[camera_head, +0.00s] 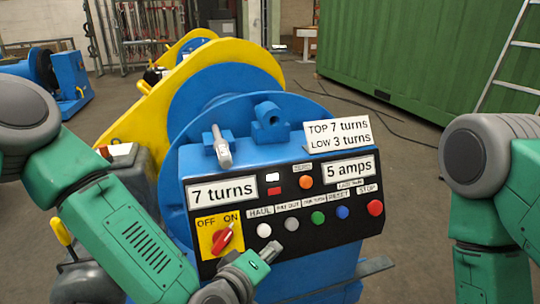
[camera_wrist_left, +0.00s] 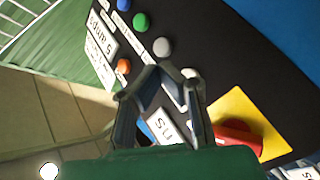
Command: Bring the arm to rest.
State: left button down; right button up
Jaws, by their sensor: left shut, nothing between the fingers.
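My left arm (camera_head: 125,225) comes in from the left, and its gripper (camera_head: 272,250) is in front of the lower part of the black control panel (camera_head: 330,240). The fingers are shut and empty, close below the white button (camera_head: 264,230); whether they touch the panel I cannot tell. In the left wrist view the fingers (camera_wrist_left: 157,70) meet in front of the panel. The red OFF/ON knob (camera_head: 222,239) sits on a yellow plate left of the gripper, its upper end toward ON. My right arm (camera_head: 490,200) shows at the right edge; its gripper is out of view.
The panel has grey (camera_head: 291,226), green (camera_head: 318,217), blue (camera_head: 342,212) and red STOP (camera_head: 375,207) buttons. Its displays read "7 turns" (camera_head: 222,192) and "5 amps" (camera_head: 349,171). A lever (camera_head: 221,148) and a sign (camera_head: 338,134) stand on top. Floor is open behind, beside a green container (camera_head: 420,60).

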pick_arm(q)
jog(key=s+a+f+m+g+y+p, duration=0.4)
jog(key=s+a+f+g, duration=0.3)
jog(key=s+a+f, duration=0.5)
jog(key=s+a+f+m+g+y+p, duration=0.2)
jog(key=s+a+f+m+g+y, duration=0.1)
jog(key=s+a, duration=1.2)
jog(key=shift+s+a+f+m+g, duration=0.15)
jog(key=shift+s+a+m+g, duration=0.15)
jog(key=shift+a+m+g, duration=0.5)
jog(key=shift+w+d+n, duration=0.1)
jog(key=shift+d+n, duration=0.1)
jog(key=shift+n, duration=0.1)
